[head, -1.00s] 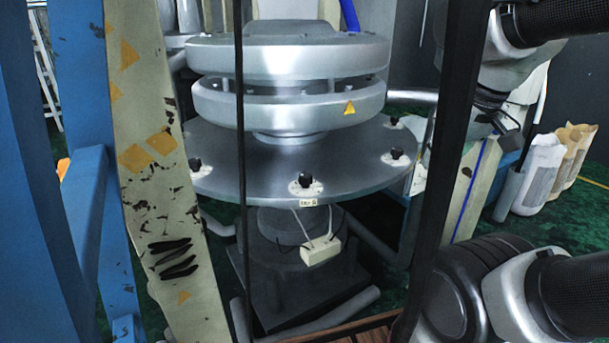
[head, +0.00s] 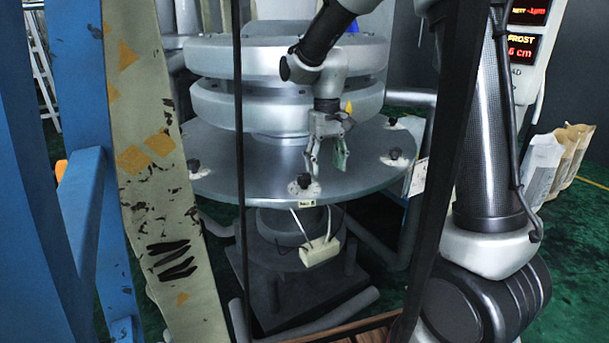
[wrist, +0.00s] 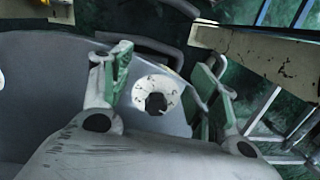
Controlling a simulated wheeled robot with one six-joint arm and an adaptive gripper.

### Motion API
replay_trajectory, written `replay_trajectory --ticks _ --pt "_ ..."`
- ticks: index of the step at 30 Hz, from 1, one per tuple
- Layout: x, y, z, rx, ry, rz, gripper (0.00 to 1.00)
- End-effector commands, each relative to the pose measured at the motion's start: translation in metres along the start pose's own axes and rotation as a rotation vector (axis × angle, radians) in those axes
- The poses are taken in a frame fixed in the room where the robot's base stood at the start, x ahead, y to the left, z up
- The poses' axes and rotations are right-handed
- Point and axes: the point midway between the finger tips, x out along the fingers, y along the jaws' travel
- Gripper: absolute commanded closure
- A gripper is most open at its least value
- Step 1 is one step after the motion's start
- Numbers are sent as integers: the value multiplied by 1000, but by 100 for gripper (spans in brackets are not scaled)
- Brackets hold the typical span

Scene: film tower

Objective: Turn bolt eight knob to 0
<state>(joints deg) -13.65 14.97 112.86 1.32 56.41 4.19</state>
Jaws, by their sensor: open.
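Several black knobs on pale round dials sit around the rim of the round grey plate (head: 240,165). The front knob (head: 303,182) has a small pale label (head: 307,203) below it on the plate's edge; its text is too small to read. My gripper (head: 326,165) is open, pointing down just above and slightly right of that front knob. In the wrist view a black knob (wrist: 156,103) on a white dial lies between the spread fingers of my gripper (wrist: 165,85), apart from both. The dial's markings and the knob's setting cannot be read.
Other knobs stand at the plate's left (head: 193,166) and right (head: 395,154). A silver double drum (head: 240,105) rises over the plate. A dark upright post (head: 239,220) and a blue frame (head: 85,180) stand in front. Paper sacks (head: 545,165) are at the right.

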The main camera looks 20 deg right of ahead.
Motion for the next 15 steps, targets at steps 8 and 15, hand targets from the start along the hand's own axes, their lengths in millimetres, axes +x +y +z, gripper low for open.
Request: replay_trajectory --ticks 8,15 --pt "-9 -19 -92 62 80 -20 40" --pt "20 -19 -92 90 75 -21 40"
